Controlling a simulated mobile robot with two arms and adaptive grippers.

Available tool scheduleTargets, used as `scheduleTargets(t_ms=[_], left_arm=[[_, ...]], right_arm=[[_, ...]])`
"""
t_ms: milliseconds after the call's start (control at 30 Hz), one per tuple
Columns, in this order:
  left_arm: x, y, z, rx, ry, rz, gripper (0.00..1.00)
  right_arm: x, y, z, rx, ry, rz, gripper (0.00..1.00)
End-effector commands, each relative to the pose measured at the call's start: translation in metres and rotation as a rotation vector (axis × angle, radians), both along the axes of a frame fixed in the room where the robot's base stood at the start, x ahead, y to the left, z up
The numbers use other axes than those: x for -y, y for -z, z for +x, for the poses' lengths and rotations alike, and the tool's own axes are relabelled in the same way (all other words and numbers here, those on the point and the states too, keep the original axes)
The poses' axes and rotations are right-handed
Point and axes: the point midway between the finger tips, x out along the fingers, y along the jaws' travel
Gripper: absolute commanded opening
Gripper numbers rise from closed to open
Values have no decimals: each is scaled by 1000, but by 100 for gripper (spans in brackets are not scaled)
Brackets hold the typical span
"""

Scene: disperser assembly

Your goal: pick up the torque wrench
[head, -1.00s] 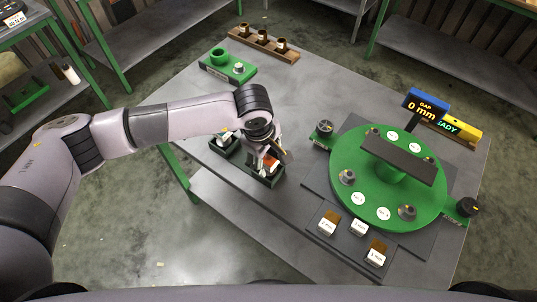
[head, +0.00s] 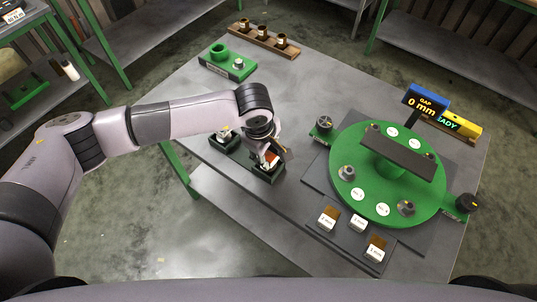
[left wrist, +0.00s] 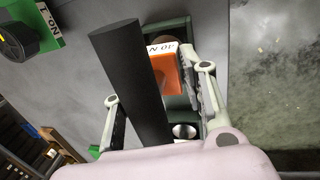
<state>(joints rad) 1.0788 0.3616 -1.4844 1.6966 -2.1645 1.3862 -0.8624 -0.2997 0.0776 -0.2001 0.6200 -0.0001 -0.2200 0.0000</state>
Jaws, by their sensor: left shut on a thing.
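The torque wrench appears to be the orange piece with a white label (head: 271,160) at the near middle of the table. In the left wrist view, its orange body (left wrist: 166,73) with a label ending in "N" sits between my fingers, beside a long black bar (left wrist: 130,75) whose link to it I cannot tell. My left gripper (head: 269,153) is shut on the torque wrench, over a dark green holder (head: 266,176). The fingers cover part of it. Whether it is clear of the holder is hard to tell. My right gripper is not in view.
The round green disperser plate (head: 352,207), with a dark crossbar (head: 398,158), fills the right of the table. Labelled blocks (head: 327,219) lie in front. A wooden rack (head: 262,41) stands at the back.

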Motion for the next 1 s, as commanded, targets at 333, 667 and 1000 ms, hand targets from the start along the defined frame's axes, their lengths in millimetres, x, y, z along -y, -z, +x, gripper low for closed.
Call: scheduleTargets(t_ms=[333,667,1000], left_arm=[[0,0,0,0,0,0,0],[0,-4,1,3,0,-2,0],[1,-45,3,9,0,-5,0]], right_arm=[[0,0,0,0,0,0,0],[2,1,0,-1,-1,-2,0],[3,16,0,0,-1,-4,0]])
